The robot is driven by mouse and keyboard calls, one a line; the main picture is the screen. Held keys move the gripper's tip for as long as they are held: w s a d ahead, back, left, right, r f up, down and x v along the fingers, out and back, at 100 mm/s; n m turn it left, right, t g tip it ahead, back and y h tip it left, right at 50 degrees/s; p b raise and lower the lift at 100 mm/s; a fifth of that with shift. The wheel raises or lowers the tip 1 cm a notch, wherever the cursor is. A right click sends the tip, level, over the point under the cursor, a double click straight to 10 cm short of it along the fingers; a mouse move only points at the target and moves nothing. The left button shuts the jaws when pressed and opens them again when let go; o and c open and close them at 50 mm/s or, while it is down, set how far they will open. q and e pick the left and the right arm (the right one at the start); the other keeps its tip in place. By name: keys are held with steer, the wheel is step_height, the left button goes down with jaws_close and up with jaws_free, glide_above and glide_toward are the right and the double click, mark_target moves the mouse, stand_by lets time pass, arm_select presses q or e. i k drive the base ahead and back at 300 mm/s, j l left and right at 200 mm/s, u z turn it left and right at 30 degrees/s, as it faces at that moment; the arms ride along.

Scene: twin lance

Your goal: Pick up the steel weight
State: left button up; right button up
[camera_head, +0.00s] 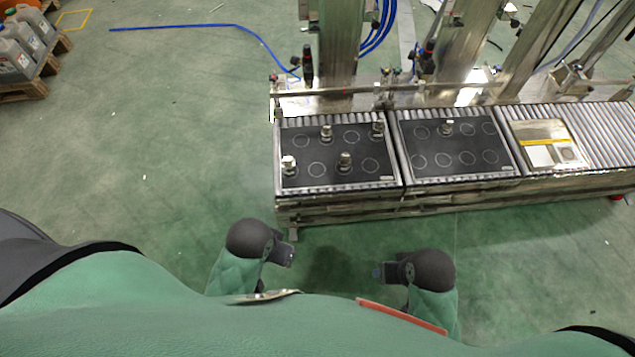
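Several small steel weights stand upright on two black mats with white circles. On the left mat (302,143), one weight (327,132) is at the back middle, one (378,129) at the back right, one (345,160) at the front middle and one (289,164) at the front left. A single weight (447,128) stands at the back of the right mat (457,142). My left gripper (286,254) and my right gripper (379,272) are low in front of the conveyor, apart from every weight. Their fingers are too small to read.
The mats lie on a roller conveyor (606,125) with a metal front edge. A framed panel (541,130) with a yellow strip lies to their right. Steel posts and a rail stand behind. Grey canisters (22,45) are at the far left. The green floor in front is clear.

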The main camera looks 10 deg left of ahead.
mark_target(344, 161)
steer(key=k+j, duration=0.1)
steer(key=u, duration=0.25)
steer(key=i+l+u, duration=0.1)
steer(key=l+u, duration=0.4)
steer(key=i+l+u, duration=0.1)
steer(key=l+u, duration=0.7)
steer(key=u, duration=0.15)
steer(key=l, duration=0.45)
steer(key=k+l+u, duration=0.1)
steer(key=l, duration=0.3)
steer(key=k+l, duration=0.1)
steer(key=l, duration=0.35)
steer(key=k+l+u, duration=0.1)
steer(key=l, duration=0.3)
steer(key=k+l, duration=0.1)
steer(key=l, duration=0.35)
steer(key=k+l, duration=0.1)
steer(key=l, duration=0.3)
steer(key=l+u, duration=0.1)
steer(key=l, duration=0.3)
steer(key=k, duration=0.05)
